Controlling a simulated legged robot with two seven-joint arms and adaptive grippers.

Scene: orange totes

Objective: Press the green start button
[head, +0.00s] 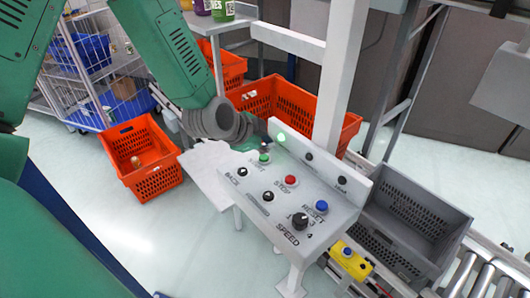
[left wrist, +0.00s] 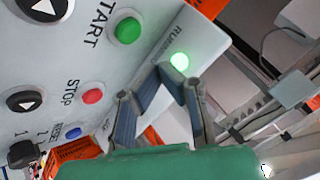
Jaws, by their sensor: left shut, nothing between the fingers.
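The green start button (head: 264,158) sits on the sloped white control panel (head: 250,190), beside the START label. It shows large in the left wrist view (left wrist: 127,31). My left gripper (left wrist: 172,72) is shut and empty, its fingertips in front of the panel near the lit green RUNNING lamp (left wrist: 179,61), to the right of the start button in that view. I cannot tell whether the tips touch anything. In the head view my left gripper (head: 263,144) is just above the button, its fingers mostly hidden. The lamp also glows there (head: 281,137). My right gripper is not in view.
The panel also has a red STOP button (head: 291,181), a blue RESET button (head: 321,207) and a black SPEED knob (head: 300,220). Orange totes (head: 140,157) stand behind and left. A grey tote (head: 410,215) sits by a roller conveyor at right. A white post rises behind the panel.

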